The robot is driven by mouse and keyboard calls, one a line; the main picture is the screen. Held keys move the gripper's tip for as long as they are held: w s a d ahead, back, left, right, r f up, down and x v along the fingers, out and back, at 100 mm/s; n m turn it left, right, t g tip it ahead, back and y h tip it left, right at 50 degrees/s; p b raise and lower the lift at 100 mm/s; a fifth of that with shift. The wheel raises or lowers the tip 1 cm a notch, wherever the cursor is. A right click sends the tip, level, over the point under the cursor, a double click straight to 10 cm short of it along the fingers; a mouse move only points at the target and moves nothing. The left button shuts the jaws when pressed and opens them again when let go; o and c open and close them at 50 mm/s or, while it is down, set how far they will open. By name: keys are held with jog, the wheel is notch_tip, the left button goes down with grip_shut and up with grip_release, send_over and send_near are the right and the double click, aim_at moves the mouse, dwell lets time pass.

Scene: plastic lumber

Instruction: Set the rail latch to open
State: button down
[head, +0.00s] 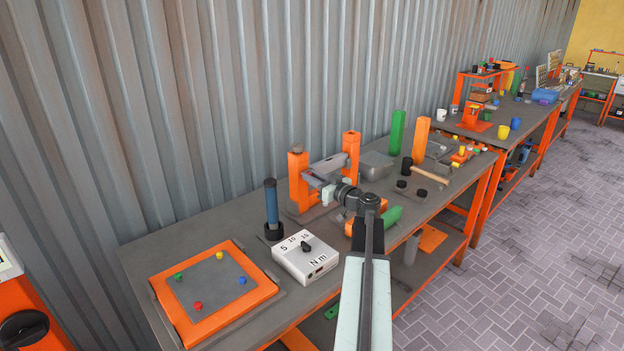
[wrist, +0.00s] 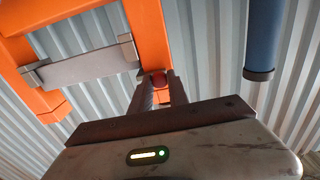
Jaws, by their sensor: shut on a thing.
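The rail latch stands on the workbench as an orange frame (head: 298,182) with two upright posts. A grey bar (wrist: 85,66) spans between orange parts in the wrist view; in the head view grey metal parts lie between the posts. My gripper (head: 326,193) is at the frame's front, low between the posts. In the wrist view its fingers (wrist: 160,92) are closed around a small red knob (wrist: 158,79) beside one end of the grey bar. Most of the knob is hidden by the fingers, and my arm hides part of the frame's base in the head view.
A dark blue upright handle (head: 271,203) stands left of the frame, also in the wrist view (wrist: 262,38). A white dial box (head: 306,262) and an orange-rimmed board (head: 168,294) are nearer.

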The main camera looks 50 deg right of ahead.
jog(key=a, duration=0.2)
jog(key=shift+w+a, duration=0.1)
jog(key=shift+a, duration=0.25)
jog(key=c, duration=1.3)
grip_release()
jog(key=shift+a, duration=0.1)
jog(key=s, duration=0.7)
jog(key=shift+s+a, duration=0.2)
jog(key=shift+s, duration=0.2)
